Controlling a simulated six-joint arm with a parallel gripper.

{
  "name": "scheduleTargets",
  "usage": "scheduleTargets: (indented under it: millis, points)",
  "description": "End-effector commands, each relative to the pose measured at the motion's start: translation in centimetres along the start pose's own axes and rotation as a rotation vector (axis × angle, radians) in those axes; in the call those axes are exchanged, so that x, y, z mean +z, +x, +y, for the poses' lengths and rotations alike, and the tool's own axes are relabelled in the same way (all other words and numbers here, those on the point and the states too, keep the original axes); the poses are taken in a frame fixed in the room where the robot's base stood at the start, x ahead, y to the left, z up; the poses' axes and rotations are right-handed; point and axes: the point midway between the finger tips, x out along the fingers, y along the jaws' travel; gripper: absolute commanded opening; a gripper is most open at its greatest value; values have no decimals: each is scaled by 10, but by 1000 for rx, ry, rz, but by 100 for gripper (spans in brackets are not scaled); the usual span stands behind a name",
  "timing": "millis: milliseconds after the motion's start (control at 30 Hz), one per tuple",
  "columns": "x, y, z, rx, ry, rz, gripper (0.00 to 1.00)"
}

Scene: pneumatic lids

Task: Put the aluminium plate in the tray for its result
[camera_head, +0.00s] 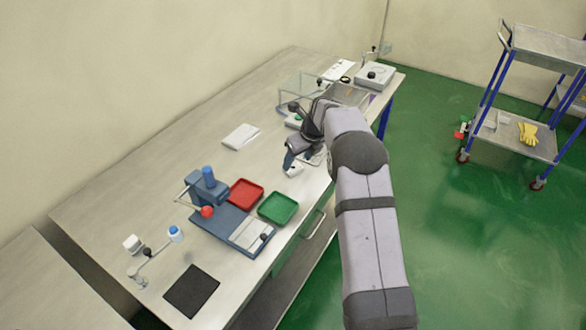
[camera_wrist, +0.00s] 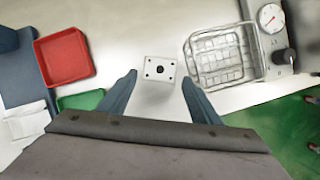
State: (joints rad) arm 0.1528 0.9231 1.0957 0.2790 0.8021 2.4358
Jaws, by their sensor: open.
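The aluminium plate (camera_wrist: 159,69) is a small pale square with a dark round centre and small dark dots near its corners. It lies flat on the bench in the wrist view. My gripper (camera_wrist: 160,77) is open and empty, with its two blue fingers to the left and right of the plate in the picture. I cannot tell the height of the fingertips above the bench. In the head view my gripper (camera_head: 302,159) is over the bench's right side, partly hidden by my arm. The red tray (camera_wrist: 63,57) and green tray (camera_wrist: 80,100) look empty; the gripper base partly covers the green one.
A wire basket (camera_wrist: 215,57) stands close right of the plate, beside a unit with a gauge (camera_wrist: 270,18). A blue fixture with a red knob (camera_head: 207,211) stands left of the trays. A white pad (camera_head: 241,136) and black mat (camera_head: 192,291) lie on the bench.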

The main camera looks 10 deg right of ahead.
Motion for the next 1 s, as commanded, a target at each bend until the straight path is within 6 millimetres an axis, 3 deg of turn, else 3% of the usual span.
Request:
scheduleTargets:
  millis: [400, 767, 900, 1000]
  points:
    - [2, 39, 1, 1, 0, 1, 58]
    - [1, 46, 1, 0, 0, 0, 58]
    - [1, 46, 1, 0, 0, 0, 27]
    - [2, 45, 1, -1, 0, -1, 19]
